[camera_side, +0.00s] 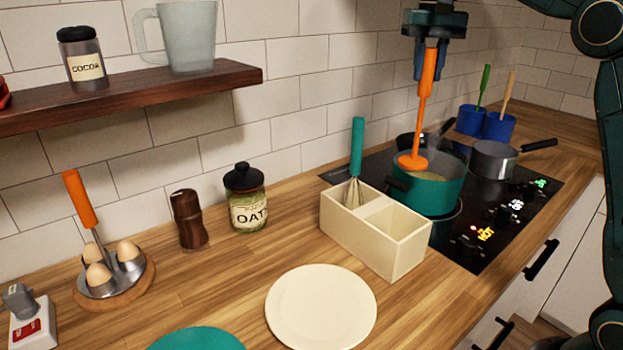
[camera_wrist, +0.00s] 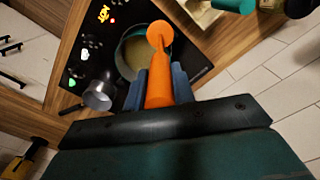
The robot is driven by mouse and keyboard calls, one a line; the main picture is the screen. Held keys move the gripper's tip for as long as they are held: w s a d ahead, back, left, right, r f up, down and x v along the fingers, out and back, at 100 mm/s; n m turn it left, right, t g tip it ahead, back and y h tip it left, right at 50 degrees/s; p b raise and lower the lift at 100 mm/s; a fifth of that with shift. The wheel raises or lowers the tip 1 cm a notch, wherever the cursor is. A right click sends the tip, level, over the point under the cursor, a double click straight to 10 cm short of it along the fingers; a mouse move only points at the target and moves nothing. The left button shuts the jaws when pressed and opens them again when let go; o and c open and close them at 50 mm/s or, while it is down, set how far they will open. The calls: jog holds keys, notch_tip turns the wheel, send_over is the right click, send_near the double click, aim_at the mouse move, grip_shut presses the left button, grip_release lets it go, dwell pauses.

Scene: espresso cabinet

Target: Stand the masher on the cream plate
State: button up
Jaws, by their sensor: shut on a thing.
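My gripper (camera_side: 428,72) is shut on the upper handle of an orange tool (camera_side: 422,110), which I take for the masher. The tool hangs nearly upright, with its round orange head (camera_side: 412,162) low, at the rim of the teal pot (camera_side: 437,195). I cannot tell whether the head touches the pot. In the wrist view the tool (camera_wrist: 160,88) points away between the blue fingers, its head over the pot's edge. The cream plate (camera_side: 320,307) lies flat and empty on the counter at front centre, well left of my gripper.
A cream divided box (camera_side: 400,250) holding a teal-handled whisk (camera_side: 356,150) stands between pot and plate. An oat jar (camera_side: 246,200), a brown mill (camera_side: 188,220) and an orange-handled egg stand (camera_side: 115,268) are left. A teal plate (camera_side: 198,340) is in front. A grey pan (camera_side: 494,162) stands right.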

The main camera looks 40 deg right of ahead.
jog(key=s+a+r+n, duration=0.1)
jog(key=s+a+r, duration=0.1)
jog(key=a, duration=0.9)
jog(key=s+a+r+n, duration=0.2)
jog(key=s+a, duration=0.1)
jog(key=a, duration=0.8)
jog(key=s+a+r+n, duration=0.2)
jog(key=s+a, duration=0.1)
jog(key=a, duration=0.8)
jog(key=shift+s+r, duration=0.15)
jog(key=shift+r, duration=0.25)
jog(key=shift+f, duration=0.15)
notch_tip(320, 180, down, 20)
jog(key=o, duration=1)
